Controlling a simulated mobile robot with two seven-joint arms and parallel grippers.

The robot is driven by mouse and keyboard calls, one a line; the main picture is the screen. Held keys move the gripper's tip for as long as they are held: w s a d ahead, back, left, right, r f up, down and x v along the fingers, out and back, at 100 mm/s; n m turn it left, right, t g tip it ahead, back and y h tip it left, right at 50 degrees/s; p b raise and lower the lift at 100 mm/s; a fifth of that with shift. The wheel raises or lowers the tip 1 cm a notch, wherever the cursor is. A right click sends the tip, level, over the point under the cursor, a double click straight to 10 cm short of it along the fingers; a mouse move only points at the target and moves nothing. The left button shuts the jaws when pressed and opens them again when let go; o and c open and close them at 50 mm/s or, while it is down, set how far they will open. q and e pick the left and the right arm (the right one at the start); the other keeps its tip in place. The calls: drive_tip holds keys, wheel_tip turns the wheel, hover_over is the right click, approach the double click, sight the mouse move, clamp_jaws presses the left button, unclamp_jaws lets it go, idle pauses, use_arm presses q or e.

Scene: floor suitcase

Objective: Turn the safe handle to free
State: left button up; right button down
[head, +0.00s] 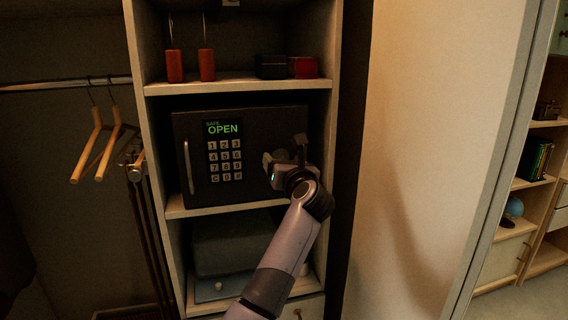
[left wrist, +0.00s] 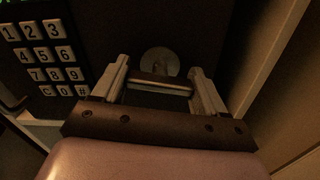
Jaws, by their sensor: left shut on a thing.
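The dark safe (head: 250,120) sits on the middle shelf of the cabinet, door closed, its display (head: 222,128) reading "SAFE OPEN" in green above a keypad (head: 225,160). My left gripper (head: 284,156) is at the right side of the safe's front. In the left wrist view, the safe handle (left wrist: 160,85) is a short horizontal bar in front of a round plate (left wrist: 160,62). The left gripper's fingers (left wrist: 162,78) are shut on this bar, one at each end. The gripper hides the handle in the head view. My right gripper is not in view.
A vertical pull bar (head: 188,166) is on the safe's left side. Red-tagged items (head: 175,66) and small boxes (head: 271,67) stand on the shelf above. Hangers (head: 90,150) hang at left; a pale panel (head: 430,150) stands at right.

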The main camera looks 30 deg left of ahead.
use_arm(q)
drive_tip(key=m, duration=0.7)
drive_tip(key=shift+f, duration=0.1)
drive_tip(key=m, duration=0.4)
drive_tip(key=shift+m, duration=1.8)
drive_tip(key=o, duration=1.1)
drive_tip(key=shift+c, duration=0.2)
drive_tip(key=shift+d, duration=0.15)
